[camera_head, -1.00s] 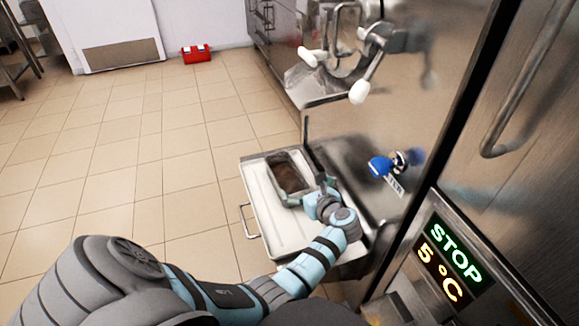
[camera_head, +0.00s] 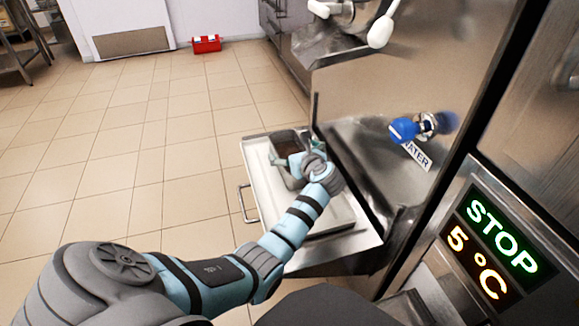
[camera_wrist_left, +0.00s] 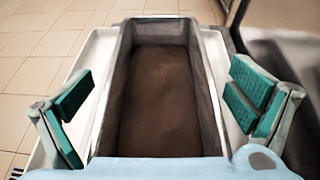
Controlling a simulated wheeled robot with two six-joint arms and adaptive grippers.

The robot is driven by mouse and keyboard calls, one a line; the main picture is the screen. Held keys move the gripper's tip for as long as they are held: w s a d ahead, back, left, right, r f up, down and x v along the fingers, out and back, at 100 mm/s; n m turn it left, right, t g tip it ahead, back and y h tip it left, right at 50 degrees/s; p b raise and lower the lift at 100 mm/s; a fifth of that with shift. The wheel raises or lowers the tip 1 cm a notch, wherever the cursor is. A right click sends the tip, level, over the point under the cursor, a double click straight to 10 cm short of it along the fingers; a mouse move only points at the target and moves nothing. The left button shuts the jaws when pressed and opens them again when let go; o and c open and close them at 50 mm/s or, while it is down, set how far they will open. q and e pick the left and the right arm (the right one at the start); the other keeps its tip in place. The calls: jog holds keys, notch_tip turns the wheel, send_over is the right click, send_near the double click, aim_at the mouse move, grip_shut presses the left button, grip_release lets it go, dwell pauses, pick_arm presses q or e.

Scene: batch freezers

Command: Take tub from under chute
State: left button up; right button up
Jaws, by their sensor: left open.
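The tub (camera_wrist_left: 155,95) is a grey metal rectangular pan with a brown mass inside. In the left wrist view it lies between the two green-padded fingers of my left gripper (camera_wrist_left: 160,105), which is open. A gap shows between each pad and the tub's side walls. In the head view the tub (camera_head: 288,141) stands at the far part of the white tray (camera_head: 262,200), and my left gripper (camera_head: 288,165) partly hides it. The chute (camera_head: 335,40) of the metal machine is above and beyond the tub. My right gripper is not in view.
The tray has a wire handle (camera_head: 246,204) on its left side. A blue water tap (camera_head: 405,130) sticks out of the machine front to the right. A STOP and 5 °C panel (camera_head: 490,245) is at lower right. The tiled floor (camera_head: 130,165) to the left is clear. A red box (camera_head: 206,44) sits by the wall.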

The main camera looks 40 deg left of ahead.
pick_arm(q)
jog(key=shift+a, duration=0.1)
jog(key=c, duration=1.6)
jog(key=shift+o, duration=0.2)
jog(key=shift+r, duration=0.1)
